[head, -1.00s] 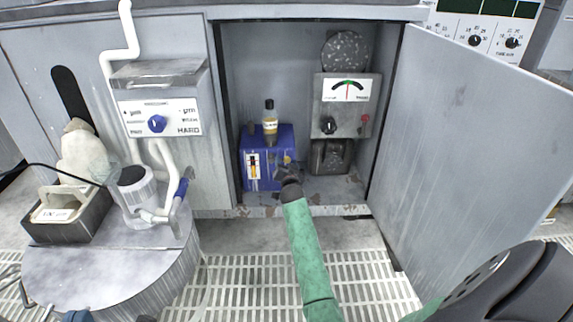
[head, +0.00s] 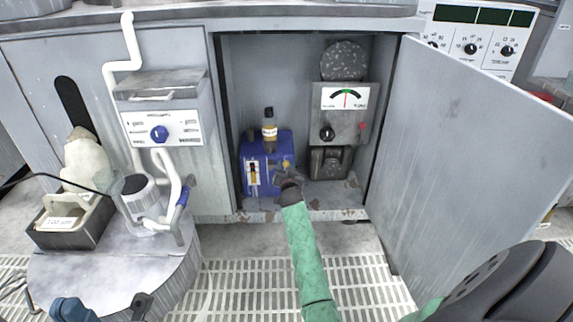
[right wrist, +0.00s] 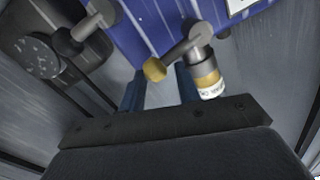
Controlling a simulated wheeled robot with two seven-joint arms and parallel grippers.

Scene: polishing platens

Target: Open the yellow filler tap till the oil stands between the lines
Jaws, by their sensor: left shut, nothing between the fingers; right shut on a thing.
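The blue oil box (head: 246,150) stands in the open cabinet. A small bottle of yellowish oil (head: 269,131) stands upright on it. A white sight gauge (head: 253,173) is on its front; the oil level against the lines is too small to read. The yellow filler tap (head: 287,163) is at the box's right, and its yellow knob (right wrist: 155,70) shows between the fingertips in the right wrist view. My right gripper (head: 289,176) is shut on that knob. My left gripper (head: 143,302) is shut and empty at the lower left, partly cut off.
A second tap with a grey knob (right wrist: 88,27) sits beside the yellow one. A grey meter unit (head: 352,115) stands right of the box. The open cabinet door (head: 470,150) bounds the right. A round stand (head: 100,270) with a beaker (head: 138,200) is at left.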

